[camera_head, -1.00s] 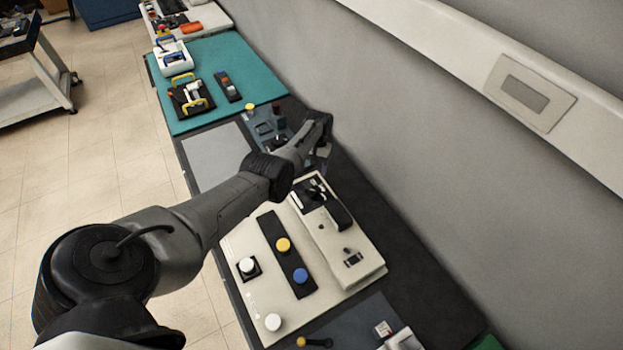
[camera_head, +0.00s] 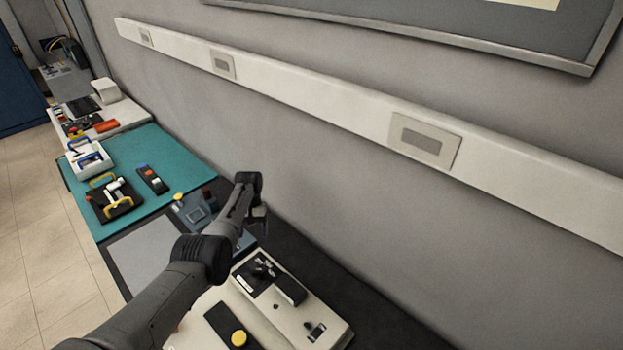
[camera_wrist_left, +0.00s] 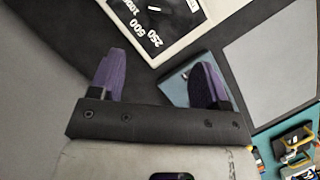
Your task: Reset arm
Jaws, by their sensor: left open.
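My left arm comes in from the lower left in the head view. Its gripper (camera_head: 262,220) hangs over the dark bench between the cream control box and the small blue-grey unit. In the left wrist view the two purple fingers of this gripper (camera_wrist_left: 158,75) are spread wide apart, with nothing held between them. A cream panel with a dial marked 250 and 500 (camera_wrist_left: 150,22) lies ahead of the fingers. Part of the blue-grey unit (camera_wrist_left: 178,86) shows between the fingers. My right gripper is in neither view.
A teal mat (camera_head: 165,165) holds a yellow-handled device (camera_head: 115,202). A bare grey plate (camera_head: 140,255) lies left of the gripper. The wall (camera_head: 330,160) borders the bench on the right.

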